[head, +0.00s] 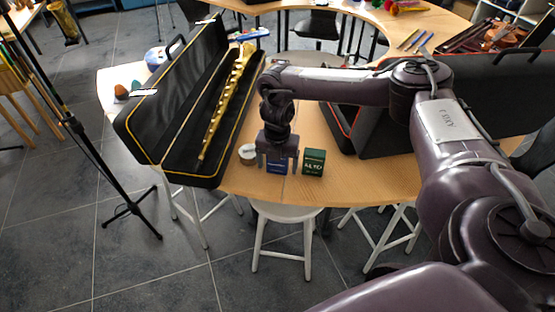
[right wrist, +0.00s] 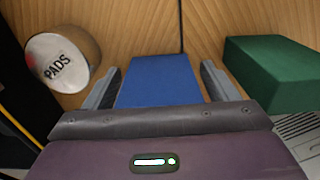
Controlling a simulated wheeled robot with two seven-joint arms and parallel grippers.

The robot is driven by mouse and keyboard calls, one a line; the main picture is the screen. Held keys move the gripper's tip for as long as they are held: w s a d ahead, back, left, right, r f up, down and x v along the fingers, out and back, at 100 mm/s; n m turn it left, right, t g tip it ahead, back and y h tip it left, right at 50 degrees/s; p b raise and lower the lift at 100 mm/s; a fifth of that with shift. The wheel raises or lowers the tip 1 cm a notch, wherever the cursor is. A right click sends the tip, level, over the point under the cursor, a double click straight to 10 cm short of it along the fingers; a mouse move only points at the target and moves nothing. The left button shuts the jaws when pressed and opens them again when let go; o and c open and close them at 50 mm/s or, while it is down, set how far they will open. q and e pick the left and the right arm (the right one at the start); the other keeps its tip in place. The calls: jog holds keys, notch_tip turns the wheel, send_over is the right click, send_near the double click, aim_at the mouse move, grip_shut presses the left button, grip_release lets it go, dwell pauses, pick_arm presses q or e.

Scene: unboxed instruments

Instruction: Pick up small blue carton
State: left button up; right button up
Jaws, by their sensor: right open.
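The small blue carton (head: 277,167) stands on the wooden table near its front edge, partly hidden by my right gripper in the head view. In the right wrist view the blue carton (right wrist: 160,80) lies between the two fingers. My right gripper (head: 277,168) points down over the carton. It is open, with one finger on each side, and in the right wrist view (right wrist: 160,85) narrow gaps show beside the carton. My left gripper is not in view.
A green carton (head: 314,161) stands just right of the blue one. A round pads tin (head: 248,154) stands just left. An open black case (head: 180,100) with a brass saxophone (head: 228,95) lies at left. Another dark case (head: 375,125) is at right.

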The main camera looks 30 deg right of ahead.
jog(key=shift+d, duration=0.1)
jog(key=c, duration=1.1)
jog(key=shift+o, duration=0.2)
